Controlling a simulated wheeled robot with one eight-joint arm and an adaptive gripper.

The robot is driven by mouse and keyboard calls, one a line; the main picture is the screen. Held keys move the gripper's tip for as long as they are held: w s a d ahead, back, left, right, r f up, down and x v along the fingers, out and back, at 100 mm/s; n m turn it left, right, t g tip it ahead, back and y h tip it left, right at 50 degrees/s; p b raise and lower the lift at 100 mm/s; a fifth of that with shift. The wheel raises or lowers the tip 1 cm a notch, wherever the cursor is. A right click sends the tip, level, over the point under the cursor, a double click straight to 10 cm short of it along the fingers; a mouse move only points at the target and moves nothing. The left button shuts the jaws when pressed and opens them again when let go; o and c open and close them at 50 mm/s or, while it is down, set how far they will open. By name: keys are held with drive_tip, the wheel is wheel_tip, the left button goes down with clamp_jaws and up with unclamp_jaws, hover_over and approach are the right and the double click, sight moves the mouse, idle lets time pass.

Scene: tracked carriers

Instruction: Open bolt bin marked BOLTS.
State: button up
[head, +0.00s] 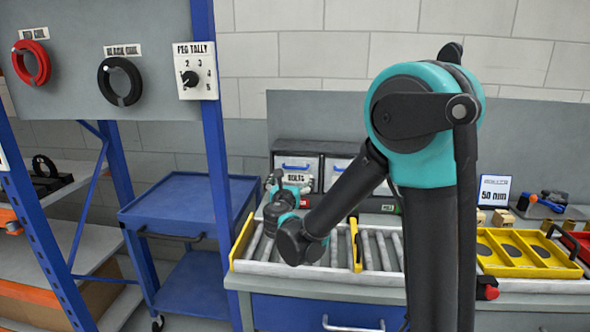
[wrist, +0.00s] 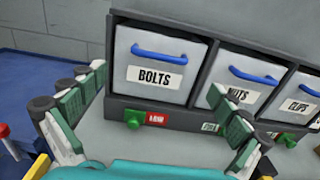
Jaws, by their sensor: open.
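The bolt bin (wrist: 157,70) is a pale drawer front in a dark cabinet, with a BOLTS label and a blue bar handle (wrist: 159,51). Its front looks flush with the cabinet. In the head view the bolt bin (head: 297,166) is partly hidden behind my gripper and arm. My gripper (wrist: 160,125) is open and empty in the wrist view, its green-padded fingers spread to either side below the BOLTS front. The fingers appear apart from the handle. In the head view my gripper (head: 287,187) is in front of the cabinet.
Bins labelled NUTS (wrist: 240,88) and CLIPS (wrist: 300,100) adjoin on the right. A green block (wrist: 137,119) and red label (wrist: 156,118) sit below BOLTS. A roller conveyor (head: 340,250) lies in front of the cabinet, a yellow tray (head: 525,252) at right, a blue cart (head: 185,205) at left.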

sight(295, 168)
drive_tip(key=w, duration=0.9)
drive_tip(key=shift+d, duration=0.2)
drive_tip(key=c, duration=1.5)
drive_tip(key=shift+s+f, duration=0.1)
drive_tip(key=shift+s, duration=0.15)
drive_tip(key=shift+s+a+f, duration=0.1)
drive_tip(key=shift+s+f, duration=0.7)
drive_tip(key=shift+s, duration=0.25)
drive_tip(key=shift+s+d+f, duration=0.1)
drive_tip(key=shift+s+f, duration=0.7)
drive_tip(key=shift+s, duration=0.2)
drive_tip(key=shift+s+a+f, duration=0.1)
drive_tip(key=shift+s+f, duration=0.7)
drive_tip(key=shift+s, duration=0.25)
